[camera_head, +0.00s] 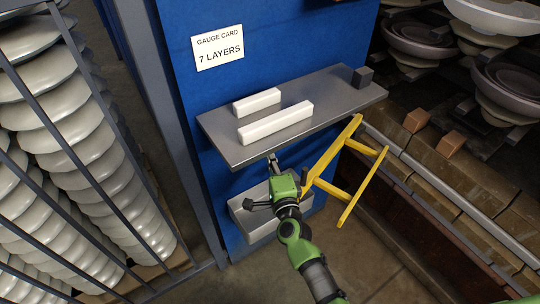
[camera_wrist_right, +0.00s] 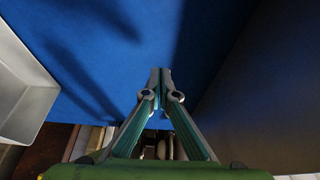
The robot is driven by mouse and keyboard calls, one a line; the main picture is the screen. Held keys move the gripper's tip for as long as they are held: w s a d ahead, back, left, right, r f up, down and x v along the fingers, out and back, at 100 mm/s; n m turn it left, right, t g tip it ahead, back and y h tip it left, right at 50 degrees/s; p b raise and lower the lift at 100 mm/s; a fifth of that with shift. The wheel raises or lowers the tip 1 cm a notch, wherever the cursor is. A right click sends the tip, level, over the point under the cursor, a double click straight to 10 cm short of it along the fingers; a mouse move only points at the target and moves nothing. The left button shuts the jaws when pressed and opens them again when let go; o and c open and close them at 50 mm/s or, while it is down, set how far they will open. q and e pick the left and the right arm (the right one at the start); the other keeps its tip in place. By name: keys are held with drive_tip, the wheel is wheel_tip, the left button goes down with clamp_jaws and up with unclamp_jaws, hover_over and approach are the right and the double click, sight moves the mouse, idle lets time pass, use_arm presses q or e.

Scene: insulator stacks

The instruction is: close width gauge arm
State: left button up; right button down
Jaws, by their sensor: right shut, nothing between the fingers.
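The yellow width gauge arm (camera_head: 327,160) is a forked frame of bars in the head view. It sticks out to the right from below the grey shelf (camera_head: 345,97), swung out from the blue panel (camera_head: 290,45). My right gripper (camera_head: 272,160) is at the shelf's front edge, left of the yellow frame and apart from its far bars. Whether its body touches the near end is unclear. In the right wrist view its fingertips (camera_wrist_right: 160,76) are together and empty, in front of the blue panel. The yellow frame does not show there. My left gripper is not in view.
Two white bars (camera_head: 276,123) and a dark block (camera_head: 362,77) lie on the shelf. A grey tray (camera_head: 246,226) is below it. Caged white insulator stacks (camera_head: 70,120) stand left. A rail and wooden blocks (camera_head: 455,190) are right. Floor is free at bottom middle.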

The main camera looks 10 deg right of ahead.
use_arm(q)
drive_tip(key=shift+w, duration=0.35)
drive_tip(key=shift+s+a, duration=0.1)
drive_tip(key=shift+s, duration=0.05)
